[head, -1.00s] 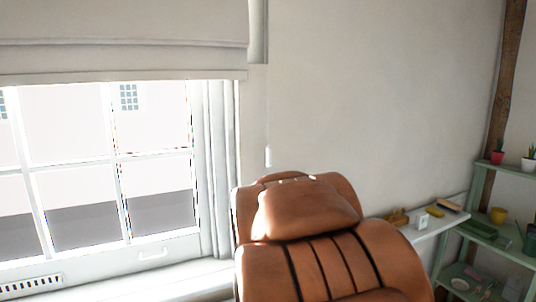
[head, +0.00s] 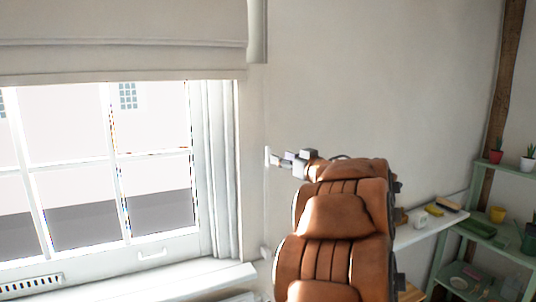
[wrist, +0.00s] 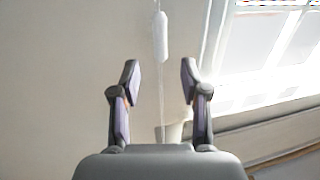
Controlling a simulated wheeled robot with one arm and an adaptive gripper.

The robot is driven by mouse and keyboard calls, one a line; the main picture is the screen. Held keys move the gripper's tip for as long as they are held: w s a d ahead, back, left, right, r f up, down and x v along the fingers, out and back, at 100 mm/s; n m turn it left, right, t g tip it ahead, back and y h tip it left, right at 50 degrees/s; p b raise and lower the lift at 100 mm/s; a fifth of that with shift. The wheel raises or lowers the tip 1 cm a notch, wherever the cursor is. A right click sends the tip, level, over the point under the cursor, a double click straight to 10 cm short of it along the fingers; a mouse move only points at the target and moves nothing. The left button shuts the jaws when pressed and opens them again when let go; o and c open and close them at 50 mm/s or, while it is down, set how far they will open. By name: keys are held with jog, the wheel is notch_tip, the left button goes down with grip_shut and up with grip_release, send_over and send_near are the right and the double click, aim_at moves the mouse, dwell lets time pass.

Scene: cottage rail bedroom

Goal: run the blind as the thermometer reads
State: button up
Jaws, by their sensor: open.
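The pale fabric blind (head: 120,45) hangs over the top of the window in the head view, its lower edge straight and level. My gripper (head: 274,158) is at the wall just right of the window. In the wrist view my gripper (wrist: 160,75) is open, and a thin cord (wrist: 162,95) runs between its fingers without visible contact. The cord's white pull (wrist: 161,36) shows beyond the fingertips; it also shows in the head view (head: 267,155), close to the fingertips. I can make out no thermometer or reading.
The window (head: 75,200) has a white sill (head: 190,280) below it. A white shelf (head: 432,232) with small items and a green rack (head: 500,262) with pots stand at right. My arm hides part of the shelf. The wall between is bare.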

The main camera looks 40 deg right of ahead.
aim_at(270, 154)
jog(key=shift+w+d+p, duration=0.15)
jog(key=shift+w+d, duration=0.05)
jog(key=shift+w, duration=1.05)
jog(key=shift+w+d+p, duration=0.15)
jog(key=shift+w+p, duration=0.05)
jog(key=shift+w, duration=1.05)
jog(key=shift+w+d+p, duration=0.15)
jog(key=shift+w+d, duration=0.05)
jog(key=shift+w, duration=1.05)
grip_shut()
